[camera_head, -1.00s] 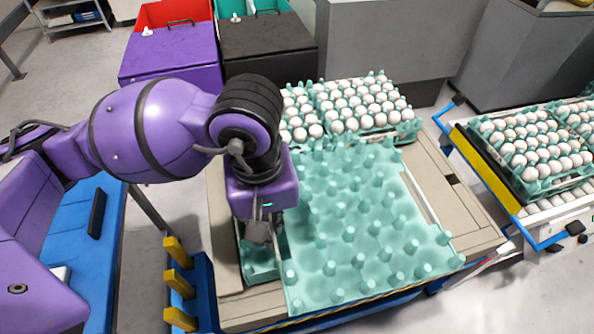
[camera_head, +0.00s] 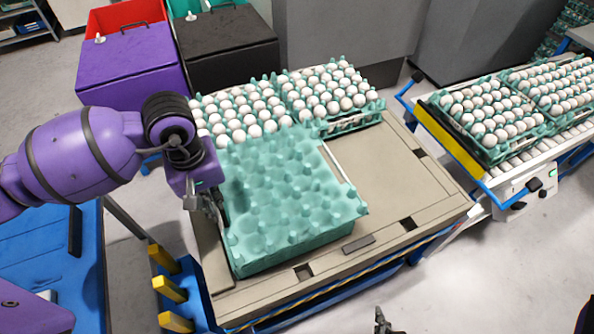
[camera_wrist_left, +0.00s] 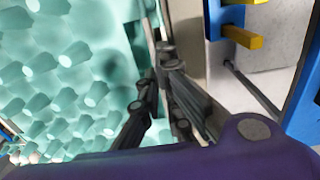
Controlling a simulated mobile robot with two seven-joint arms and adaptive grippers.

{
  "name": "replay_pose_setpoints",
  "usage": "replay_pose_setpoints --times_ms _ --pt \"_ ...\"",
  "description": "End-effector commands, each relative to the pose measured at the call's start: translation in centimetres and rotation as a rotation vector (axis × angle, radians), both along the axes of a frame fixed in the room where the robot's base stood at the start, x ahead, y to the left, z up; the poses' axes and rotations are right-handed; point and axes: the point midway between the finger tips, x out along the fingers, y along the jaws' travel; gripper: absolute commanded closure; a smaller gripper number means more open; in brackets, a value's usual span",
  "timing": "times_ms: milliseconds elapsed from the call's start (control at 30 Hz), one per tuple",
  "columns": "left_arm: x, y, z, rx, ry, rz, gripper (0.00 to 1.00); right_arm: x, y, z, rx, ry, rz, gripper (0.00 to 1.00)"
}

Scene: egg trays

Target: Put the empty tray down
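The empty tray (camera_head: 280,185) is teal with rows of raised pegs. It lies roughly level over a teal stack (camera_head: 300,250) at the left front of the table; whether it fully rests on the stack is unclear. My left gripper (camera_head: 215,207) is at the tray's left edge. In the left wrist view its fingers (camera_wrist_left: 163,60) are close together at the rim of the tray (camera_wrist_left: 70,80), apparently shut on it. Only a dark tip of what seems my right gripper (camera_head: 383,322) shows at the bottom edge, so its state is unclear.
Egg-filled trays (camera_head: 333,124) stand directly behind the empty tray. The beige tabletop (camera_head: 395,185) to its right is clear. A conveyor with egg trays (camera_head: 495,155) stands at the right. Yellow pegs (camera_head: 170,289) stick out at the table's left front.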

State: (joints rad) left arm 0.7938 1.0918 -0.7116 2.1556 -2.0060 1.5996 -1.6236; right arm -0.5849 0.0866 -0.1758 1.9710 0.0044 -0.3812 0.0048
Motion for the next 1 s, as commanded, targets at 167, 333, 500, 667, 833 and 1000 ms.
replay_pose_setpoints --times_ms 167,333,500,667,833,1000 --pt "0.7 0.9 -1.5 -0.001 0.001 0.001 1.0 -0.2 0.1 -0.1 0.001 0.005 0.0 1.0" --pt "1.1 1.7 -2.5 0.0 0.001 0.002 1.0 -0.2 0.0 0.0 0.001 0.005 -0.001 1.0" --pt "1.1 1.7 -5.1 -0.003 0.003 0.001 1.0 -0.2 -0.1 0.1 0.001 0.003 -0.002 1.0" --pt "1.3 1.7 -5.6 0.0 -0.001 0.0 1.0 -0.2 -0.1 0.1 0.0 0.003 -0.004 1.0" --pt "1.3 1.7 -5.7 0.0 -0.001 0.0 1.0 -0.3 -0.1 -0.1 0.0 0.006 -0.005 1.0" --pt "1.2 1.7 -5.9 0.0 0.0 -0.001 0.85 -0.4 -0.2 -0.2 -0.001 0.007 -0.007 1.0"
